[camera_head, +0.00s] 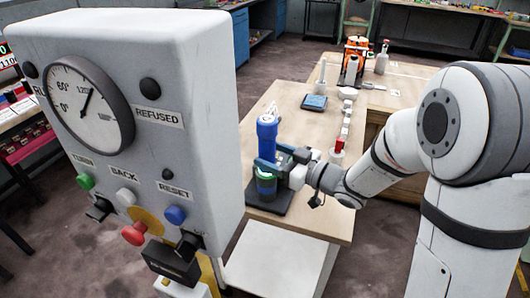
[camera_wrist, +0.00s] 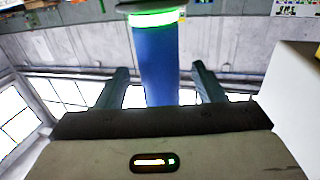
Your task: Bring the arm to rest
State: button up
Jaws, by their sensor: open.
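My gripper (camera_head: 268,160) is open at the blue upright device (camera_head: 267,132), which stands on a dark base on the wooden table. A green glowing ring (camera_head: 265,174) shows low on the device. In the wrist view, the blue column (camera_wrist: 158,65) appears between the two dark fingers of my gripper (camera_wrist: 159,72), with a visible gap on each side. The glowing ring (camera_wrist: 157,17) is at the top of that view. Whether a finger touches the device cannot be told. My arm reaches in from the right.
A white control box (camera_head: 190,65) with a dial (camera_head: 88,103), a "REFUSED" label and coloured buttons fills the left foreground. The wooden table (camera_head: 300,205) also holds small white and red items (camera_head: 339,147), a dark tablet-like device (camera_head: 314,102) and an orange machine (camera_head: 355,50). Open floor lies beyond.

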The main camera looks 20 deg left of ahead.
jog(key=v, duration=0.5)
jog(key=w+d+r+m+t+h+p, duration=0.2)
jog(key=d+m+t+h, duration=0.15)
jog(key=d+h, duration=0.45)
jog(key=w+d+r+m+t+h+p, duration=0.2)
jog(key=d+m+h, duration=0.35)
jog(key=d, duration=0.55)
jog(key=s+d+m+g+h+p, duration=0.1)
jog(key=s+g, duration=0.3)
jog(key=s, duration=0.6)
jog(key=s+d+m+g+h+p, duration=0.1)
jog(key=s+d+m+g, duration=0.3)
jog(key=s, duration=0.7)
jog(key=shift+s+r+g+h, duration=0.2)
jog(key=shift+r+g+h, duration=0.2)
jog(key=shift+h, duration=0.25)
jog(key=shift+r, duration=0.1)
